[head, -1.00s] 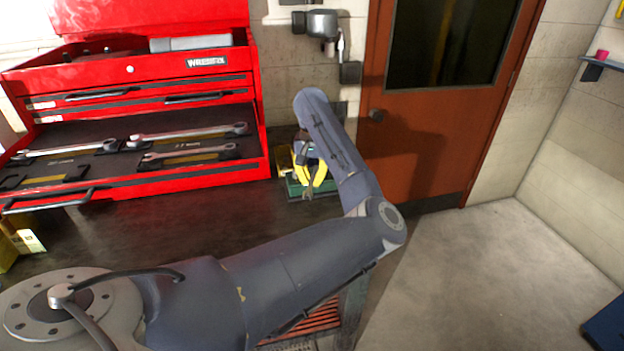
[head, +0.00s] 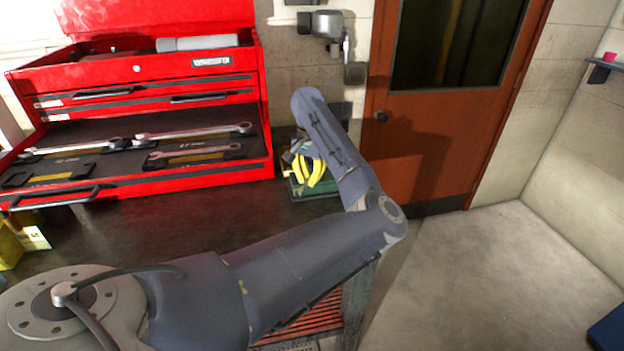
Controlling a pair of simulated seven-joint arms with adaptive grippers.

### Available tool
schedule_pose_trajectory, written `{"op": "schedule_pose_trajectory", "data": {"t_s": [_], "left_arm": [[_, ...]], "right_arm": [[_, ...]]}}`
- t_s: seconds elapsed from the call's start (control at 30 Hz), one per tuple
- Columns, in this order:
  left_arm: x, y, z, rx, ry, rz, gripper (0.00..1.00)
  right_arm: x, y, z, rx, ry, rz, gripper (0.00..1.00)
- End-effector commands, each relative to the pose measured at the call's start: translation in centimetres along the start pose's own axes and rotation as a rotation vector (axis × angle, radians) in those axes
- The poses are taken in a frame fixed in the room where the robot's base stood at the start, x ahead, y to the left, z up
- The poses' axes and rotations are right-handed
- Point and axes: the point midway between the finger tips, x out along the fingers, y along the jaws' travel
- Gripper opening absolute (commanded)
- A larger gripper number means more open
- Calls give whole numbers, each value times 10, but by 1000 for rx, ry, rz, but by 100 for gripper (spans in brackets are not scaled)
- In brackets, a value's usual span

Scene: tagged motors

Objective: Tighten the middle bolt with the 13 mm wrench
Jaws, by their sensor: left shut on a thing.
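Several wrenches lie in the open drawer of a red tool chest: one at the left (head: 75,147), a long one at the back right (head: 195,132) and a shorter one (head: 195,153) in front of it. Their size marks are too small to read. My left arm reaches across the bench, and its gripper (head: 308,172) is low at the far end of the bench, beside yellow curved parts over a green item (head: 318,190). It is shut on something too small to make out. I cannot make out the bolts. My right gripper is not in view.
The red tool chest (head: 140,72) fills the back left. The dark bench top (head: 150,220) is clear in front of it. A yellow box (head: 12,245) stands at the left edge. A brown door (head: 430,130) and open floor (head: 470,260) lie at the right.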

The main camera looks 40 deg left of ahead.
Motion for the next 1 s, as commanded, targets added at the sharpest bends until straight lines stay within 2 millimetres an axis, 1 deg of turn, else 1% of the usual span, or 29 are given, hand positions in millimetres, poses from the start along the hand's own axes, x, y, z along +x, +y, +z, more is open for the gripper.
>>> {"op": "schedule_pose_trajectory", "data": {"t_s": [0.1,0.4,0.7,1.0], "left_arm": [[0,-2,0,27,1,1,0],[0,-3,0,37,1,0,0],[-1,-13,-2,174,1,0,0],[-1,-14,-2,184,1,1,0]], "right_arm": [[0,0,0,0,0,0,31],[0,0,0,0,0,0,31],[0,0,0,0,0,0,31],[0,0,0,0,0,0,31]]}}
